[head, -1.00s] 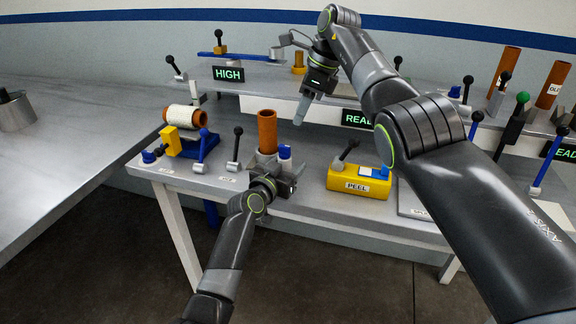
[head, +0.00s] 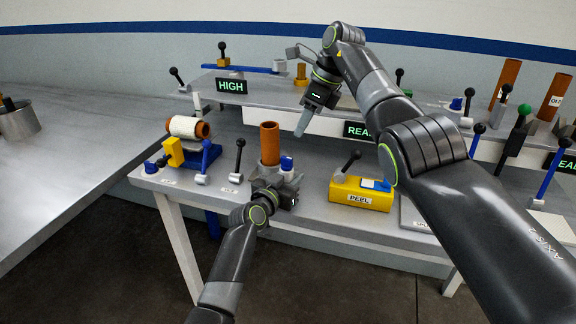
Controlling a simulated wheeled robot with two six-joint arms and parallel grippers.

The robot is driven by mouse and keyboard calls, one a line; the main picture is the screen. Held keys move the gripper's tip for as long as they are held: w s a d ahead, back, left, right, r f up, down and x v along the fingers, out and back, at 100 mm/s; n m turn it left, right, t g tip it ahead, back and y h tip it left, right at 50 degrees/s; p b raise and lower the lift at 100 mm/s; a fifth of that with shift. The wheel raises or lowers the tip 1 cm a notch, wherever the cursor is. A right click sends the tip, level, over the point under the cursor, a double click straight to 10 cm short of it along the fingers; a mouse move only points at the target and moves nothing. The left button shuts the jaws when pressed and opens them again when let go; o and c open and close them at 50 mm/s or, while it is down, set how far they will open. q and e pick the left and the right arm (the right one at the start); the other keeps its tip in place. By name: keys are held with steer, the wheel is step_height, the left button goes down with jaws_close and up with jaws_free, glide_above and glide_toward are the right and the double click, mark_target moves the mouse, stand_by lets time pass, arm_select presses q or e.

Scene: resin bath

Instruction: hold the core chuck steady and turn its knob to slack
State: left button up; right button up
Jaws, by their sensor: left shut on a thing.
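The core chuck (head: 290,183) appears to be the grey block on the front bench, with an upright brown tube (head: 269,143) standing in it. A small blue knob with a white mark (head: 287,163) sits at its right side. My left gripper (head: 272,188) is shut on the chuck from the front; its fingers are mostly hidden against the grey block. My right gripper (head: 303,124) hangs above and behind the chuck, pointing down, apart from the knob. Its fingers look edge-on, so I cannot tell whether they are open.
A yellow PEEL box (head: 361,194) with a lever stands to the right. Black-knobbed levers (head: 238,162) and a spool on a blue stand (head: 190,128) are to the left. Behind is a raised shelf with a HIGH display (head: 231,86).

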steer(key=w+f+m+y, duration=0.1)
steer(key=f+m, duration=0.1)
steer(key=m, duration=0.4)
steer(key=m+t+y, duration=0.5)
steer(key=m+y, duration=0.1)
steer(key=m, duration=2.6)
glide_toward(289, 158)
steer(key=x, duration=1)
steer(key=shift+w+a+f, duration=0.15)
steer(key=shift+a, duration=0.15)
steer(key=shift+c, duration=0.4)
jaws_close()
